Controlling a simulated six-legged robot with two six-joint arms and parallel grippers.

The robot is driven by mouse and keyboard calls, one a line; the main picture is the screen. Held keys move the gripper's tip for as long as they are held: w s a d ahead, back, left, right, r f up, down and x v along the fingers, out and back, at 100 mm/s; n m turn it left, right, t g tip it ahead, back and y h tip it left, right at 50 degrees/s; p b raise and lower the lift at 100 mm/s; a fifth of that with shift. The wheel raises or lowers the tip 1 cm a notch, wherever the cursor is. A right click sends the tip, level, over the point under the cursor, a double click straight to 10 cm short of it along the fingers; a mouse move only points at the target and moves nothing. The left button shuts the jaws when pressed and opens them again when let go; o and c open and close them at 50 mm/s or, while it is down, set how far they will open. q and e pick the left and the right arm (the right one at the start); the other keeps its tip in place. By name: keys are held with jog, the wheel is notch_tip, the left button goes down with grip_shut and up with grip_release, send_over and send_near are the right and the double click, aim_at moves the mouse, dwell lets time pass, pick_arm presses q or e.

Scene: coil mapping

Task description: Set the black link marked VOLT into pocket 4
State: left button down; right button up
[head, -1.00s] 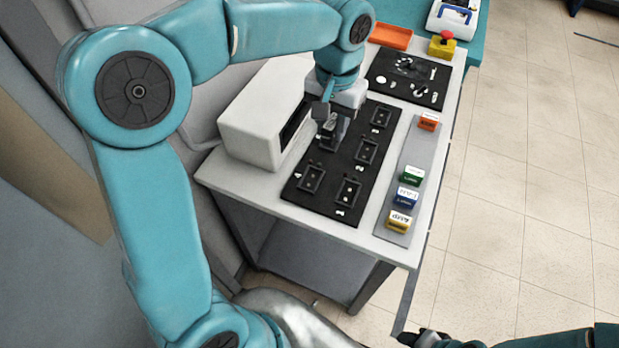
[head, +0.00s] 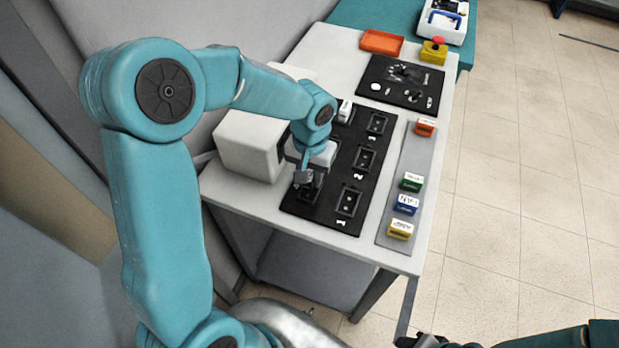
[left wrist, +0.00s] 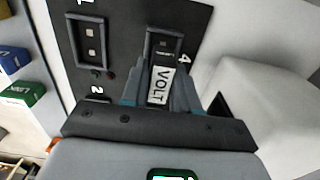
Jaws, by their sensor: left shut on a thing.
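My left gripper (head: 303,185) is over the left front corner of the black board (head: 318,218), at pocket 4. In the left wrist view it is shut on the black link with the white VOLT label (left wrist: 161,86), held between both fingers. Part of pocket 4 (left wrist: 163,42) shows just past the link, with the "4" mark beside it. The link lines up with the pocket; I cannot tell whether it is above it or partly in it. In the head view the gripper hides the link. My right gripper (head: 424,341) is dark and cut off at the bottom edge.
Pocket 1 (head: 347,202) and other framed pockets (head: 363,160) are empty. A white piece (head: 345,111) stands at the board's back. A white box (head: 243,150) is close left of the gripper. Orange, green, blue and yellow links stand on the grey strip (head: 408,160) at right.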

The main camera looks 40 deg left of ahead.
pick_arm(q)
jog(key=shift+f, duration=1.1)
